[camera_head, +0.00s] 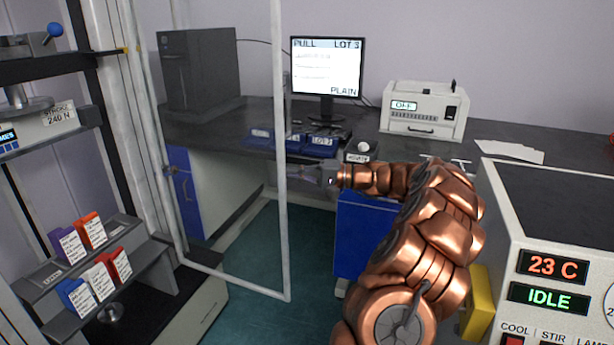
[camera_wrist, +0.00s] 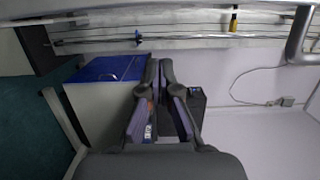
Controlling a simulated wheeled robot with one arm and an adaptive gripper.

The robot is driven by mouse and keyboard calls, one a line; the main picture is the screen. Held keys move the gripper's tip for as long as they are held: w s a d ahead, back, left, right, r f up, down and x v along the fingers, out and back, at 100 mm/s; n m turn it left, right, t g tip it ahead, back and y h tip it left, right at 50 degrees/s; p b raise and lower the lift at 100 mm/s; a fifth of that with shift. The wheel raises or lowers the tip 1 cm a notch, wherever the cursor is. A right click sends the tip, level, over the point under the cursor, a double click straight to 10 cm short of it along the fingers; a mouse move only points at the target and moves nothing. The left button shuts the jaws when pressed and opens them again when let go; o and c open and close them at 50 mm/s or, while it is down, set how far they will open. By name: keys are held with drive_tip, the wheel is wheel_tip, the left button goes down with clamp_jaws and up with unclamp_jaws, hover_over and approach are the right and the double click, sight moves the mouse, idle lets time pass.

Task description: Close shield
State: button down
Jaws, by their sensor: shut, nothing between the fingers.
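The shield is a tall clear panel in a pale frame (camera_head: 281,130), standing open beside the testing machine at the left in the head view. Its far-left upright is by the machine and its free upright stands out over the floor. My gripper (camera_head: 305,174) is shut and empty, just right of the free upright at about mid-height. I cannot tell whether it touches the frame. In the wrist view the two dark fingers (camera_wrist: 160,64) point toward the machine side.
The testing machine's rack (camera_head: 85,265) holds several coloured sample boxes. The bench behind carries a monitor (camera_head: 327,68), a dark cabinet (camera_head: 200,68), blue bins (camera_head: 300,140) and a white device (camera_head: 424,110). A heater unit (camera_head: 560,240) stands close at right. Floor (camera_head: 275,250) below the shield is clear.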

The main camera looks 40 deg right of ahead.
sight(272, 180)
drive_tip(key=shift+w+a+b, duration=0.15)
drive_tip(key=shift+a, duration=1.3)
drive_tip(key=shift+w+a+b, duration=0.15)
drive_tip(key=shift+a, duration=1.3)
drive_tip(key=shift+a, duration=0.2)
